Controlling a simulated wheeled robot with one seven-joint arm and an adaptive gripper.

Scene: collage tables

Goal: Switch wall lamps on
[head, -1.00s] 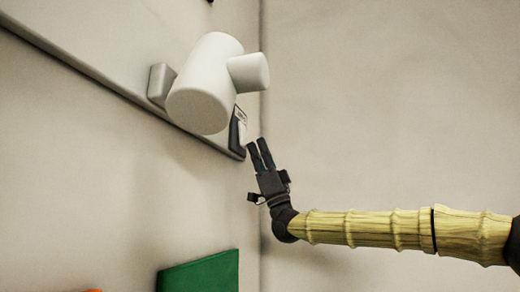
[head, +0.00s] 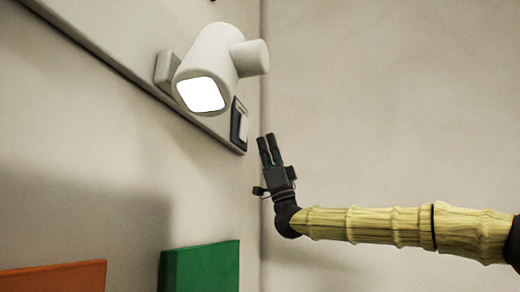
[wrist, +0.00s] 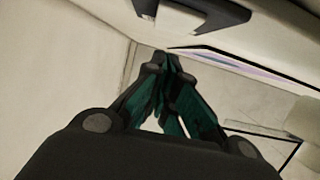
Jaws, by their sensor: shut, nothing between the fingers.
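A white wall lamp (head: 212,62) is fixed to a grey wall panel in the head view. Its square face is lit bright white. A dark-framed switch with a light rocker (head: 239,125) sits on the panel just right of and below the lamp. My gripper (head: 269,136) is shut and empty, pointing up, a little to the right of the switch and apart from it in the picture. In the wrist view the fingers (wrist: 170,62) come together below a dark-framed plate on the panel, which looks like the switch (wrist: 200,10).
The grey panel (head: 120,45) runs diagonally along the left wall. A green block (head: 200,268) and an orange block (head: 55,278) show at the bottom left. The wall to the right of my gripper is bare.

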